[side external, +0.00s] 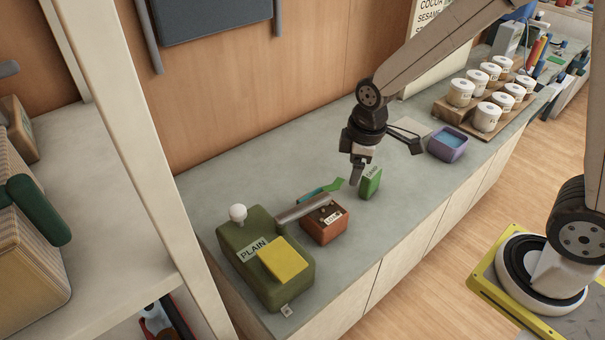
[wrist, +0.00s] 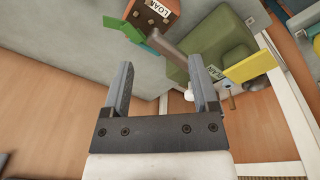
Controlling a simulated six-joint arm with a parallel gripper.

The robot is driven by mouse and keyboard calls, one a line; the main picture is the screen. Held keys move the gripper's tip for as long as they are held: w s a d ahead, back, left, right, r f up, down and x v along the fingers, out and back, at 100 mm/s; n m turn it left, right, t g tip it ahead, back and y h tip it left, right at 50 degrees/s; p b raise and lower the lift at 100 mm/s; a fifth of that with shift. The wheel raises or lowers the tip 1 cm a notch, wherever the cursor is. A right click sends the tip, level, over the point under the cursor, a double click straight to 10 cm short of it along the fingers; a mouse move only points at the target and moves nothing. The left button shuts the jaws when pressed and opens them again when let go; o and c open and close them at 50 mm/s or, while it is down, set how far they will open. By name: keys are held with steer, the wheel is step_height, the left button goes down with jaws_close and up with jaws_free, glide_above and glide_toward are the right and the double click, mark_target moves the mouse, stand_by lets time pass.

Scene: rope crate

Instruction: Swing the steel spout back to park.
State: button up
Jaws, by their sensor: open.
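My open fingers also show in the wrist view (wrist: 160,62).
A teal and green tool (side external: 320,191) lies behind the brown-red box. A yellow panel (side external: 284,260) and a white knob (side external: 238,212) are on the dispenser. A purple tub (side external: 446,145) and a rack of white jars (side external: 487,117) stand farther right.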

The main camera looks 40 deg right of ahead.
steer(key=s+d+m+t, duration=0.1)
steer(key=s+d+m, duration=0.2)
steer(key=s+m, duration=0.5)
steer(key=shift+d+r+m, duration=0.3)
steer(key=shift+d+r, duration=0.05)
steer(key=shift+w, duration=0.15)
steer(key=c, duration=0.7)
steer(key=shift+w+r, duration=0.1)
steer(key=shift+w, duration=0.15)
jaws_close()
steer(key=w+a+f+g, duration=0.1)
steer(key=w+a+g, duration=0.2)
steer(key=w, duration=0.9)
steer(key=w+a+f+m+g, duration=0.1)
steer(key=w+a+g, duration=0.2)
steer(key=w, duration=0.9)
steer(key=shift+w+a+f+g, duration=0.2)
steer(key=shift+a+g, duration=0.2)
steer(key=shift+a, duration=0.45)
